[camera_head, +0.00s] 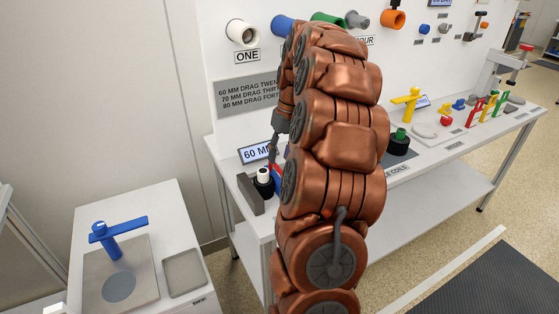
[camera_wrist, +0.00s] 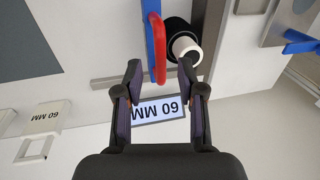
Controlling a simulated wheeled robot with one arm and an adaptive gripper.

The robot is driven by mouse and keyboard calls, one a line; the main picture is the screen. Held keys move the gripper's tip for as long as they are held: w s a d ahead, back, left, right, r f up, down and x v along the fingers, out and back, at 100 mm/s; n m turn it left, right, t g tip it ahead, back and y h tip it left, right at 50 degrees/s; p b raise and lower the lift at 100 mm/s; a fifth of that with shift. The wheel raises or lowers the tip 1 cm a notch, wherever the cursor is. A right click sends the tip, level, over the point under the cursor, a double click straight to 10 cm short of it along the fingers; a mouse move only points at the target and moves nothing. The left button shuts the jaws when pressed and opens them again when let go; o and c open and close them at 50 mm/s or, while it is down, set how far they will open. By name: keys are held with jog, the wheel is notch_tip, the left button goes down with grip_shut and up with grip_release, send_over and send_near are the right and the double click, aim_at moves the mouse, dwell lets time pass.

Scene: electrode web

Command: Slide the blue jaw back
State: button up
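The blue jaw (camera_wrist: 149,40) is a narrow upright blue piece with a red loop-shaped part (camera_wrist: 159,50) along its side. In the head view, a small patch of the red and blue part (camera_head: 275,171) shows beside my arm. A white cylinder (camera_wrist: 182,46) in a black round holder (camera_wrist: 176,27) stands just right of the jaw. My gripper (camera_wrist: 160,64) is open, one finger on each side of the red loop's near end, with visible gaps. In the head view my arm hides most of the jaw, and my gripper (camera_head: 272,158) shows only partly.
A lit display reading 60 MM (camera_wrist: 158,109) lies by my fingers. A grey block (camera_head: 252,192) stands at the bench's left end. A blue T-handle (camera_head: 116,238) stands on a separate white table (camera_head: 150,195). Free floor separates that table from the bench.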

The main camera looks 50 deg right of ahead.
aim_at(277, 178)
jog(key=shift+a+f, duration=0.15)
jog(key=shift+f, duration=0.55)
jog(key=shift+a+f, duration=0.1)
jog(key=shift+f, duration=0.55)
grip_shut()
